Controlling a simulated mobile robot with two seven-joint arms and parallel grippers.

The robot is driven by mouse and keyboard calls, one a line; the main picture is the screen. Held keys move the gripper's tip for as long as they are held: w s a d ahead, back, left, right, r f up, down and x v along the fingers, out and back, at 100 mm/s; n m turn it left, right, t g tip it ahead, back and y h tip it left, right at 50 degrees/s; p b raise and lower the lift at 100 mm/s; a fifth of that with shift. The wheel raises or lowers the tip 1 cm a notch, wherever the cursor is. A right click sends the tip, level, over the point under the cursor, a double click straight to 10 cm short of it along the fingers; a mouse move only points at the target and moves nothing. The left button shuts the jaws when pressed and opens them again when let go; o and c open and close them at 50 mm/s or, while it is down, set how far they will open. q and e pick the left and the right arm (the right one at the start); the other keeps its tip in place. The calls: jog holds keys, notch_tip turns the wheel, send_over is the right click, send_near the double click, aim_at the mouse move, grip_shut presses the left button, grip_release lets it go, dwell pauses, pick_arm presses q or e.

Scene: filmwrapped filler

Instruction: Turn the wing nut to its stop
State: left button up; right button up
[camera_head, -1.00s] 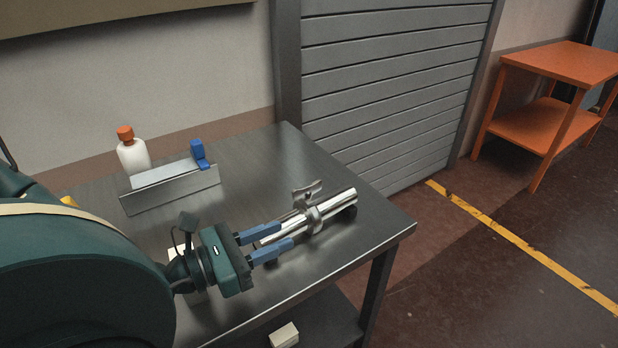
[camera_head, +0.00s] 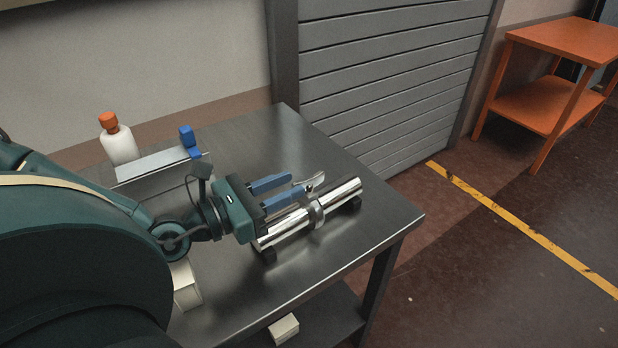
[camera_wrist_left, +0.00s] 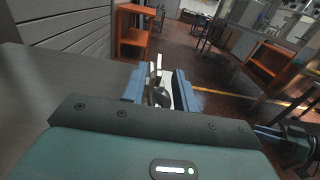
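A shiny metal pipe (camera_head: 341,194) lies on dark supports on the table, with a clamp band (camera_head: 316,214) around it. A silver wing nut (camera_head: 313,181) stands up at the clamp. My left gripper (camera_head: 299,184) is open, its blue fingers reaching toward the wing nut above the pipe. In the left wrist view the wing nut (camera_wrist_left: 158,78) shows between the fingertips, with a gap visible; I cannot tell whether they touch it. A dark arm part with a blue piece at the right edge of the wrist view seems to be my right gripper (camera_wrist_left: 268,130); its opening is unclear.
The metal table (camera_head: 370,240) holds a white bottle with an orange cap (camera_head: 119,145), an angled metal plate (camera_head: 150,165), a blue item (camera_head: 188,138) and a pale block (camera_head: 186,289). An orange shelf table (camera_head: 540,95) stands apart at right. The table's right end is clear.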

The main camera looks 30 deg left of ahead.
aim_at(309, 175)
pick_arm(q)
jog(key=shift+x, duration=2.75)
jog(key=shift+a, duration=0.1)
grip_shut()
